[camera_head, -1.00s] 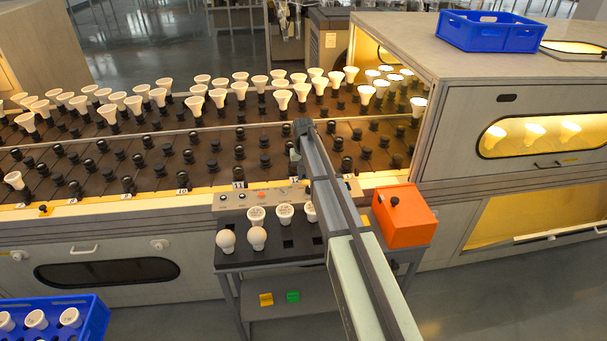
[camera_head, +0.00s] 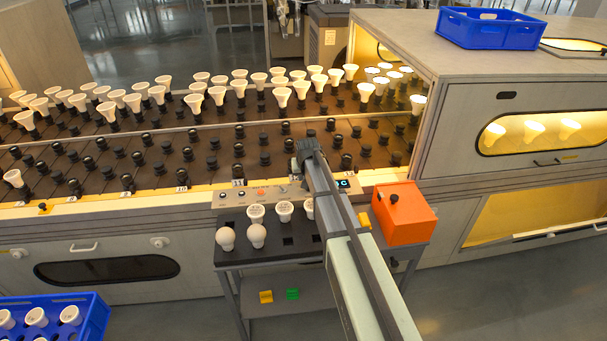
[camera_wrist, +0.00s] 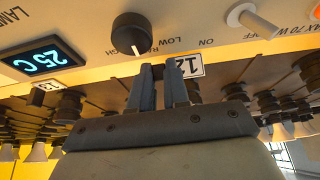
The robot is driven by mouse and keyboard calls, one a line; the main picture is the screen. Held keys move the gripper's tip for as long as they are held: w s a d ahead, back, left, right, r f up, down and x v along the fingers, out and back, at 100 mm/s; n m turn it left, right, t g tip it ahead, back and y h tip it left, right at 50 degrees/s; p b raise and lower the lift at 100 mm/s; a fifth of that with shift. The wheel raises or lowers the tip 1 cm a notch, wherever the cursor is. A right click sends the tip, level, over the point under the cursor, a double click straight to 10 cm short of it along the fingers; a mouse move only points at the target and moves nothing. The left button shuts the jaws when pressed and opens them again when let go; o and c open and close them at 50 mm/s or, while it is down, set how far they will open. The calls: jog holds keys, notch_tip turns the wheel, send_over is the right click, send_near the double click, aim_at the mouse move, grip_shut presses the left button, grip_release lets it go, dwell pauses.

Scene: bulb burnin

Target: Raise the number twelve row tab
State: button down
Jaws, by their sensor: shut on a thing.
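The number twelve tab (camera_wrist: 191,66), a small white plate with a black 12, shows in the wrist view on the edge of the panel. My gripper (camera_wrist: 163,70) is at this tab, with its two fingers close together. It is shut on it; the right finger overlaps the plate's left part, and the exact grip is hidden.
A black knob (camera_wrist: 131,32), a 25 C display (camera_wrist: 40,61) and a switch (camera_wrist: 250,19) are close to the fingers. The thirteen tab (camera_wrist: 46,86) is nearby. Sockets and bulbs stand behind. An orange box (camera_head: 404,213) is at the right.

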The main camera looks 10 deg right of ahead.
jog(key=shift+s+f+t, duration=0.1)
jog(key=shift+s+t, duration=0.15)
jog(key=shift+t, duration=0.25)
jog(key=c, duration=1.1)
grip_release()
jog(key=v, duration=1.3)
jog(key=shift+s+r, duration=0.2)
jog(key=shift+r, duration=0.1)
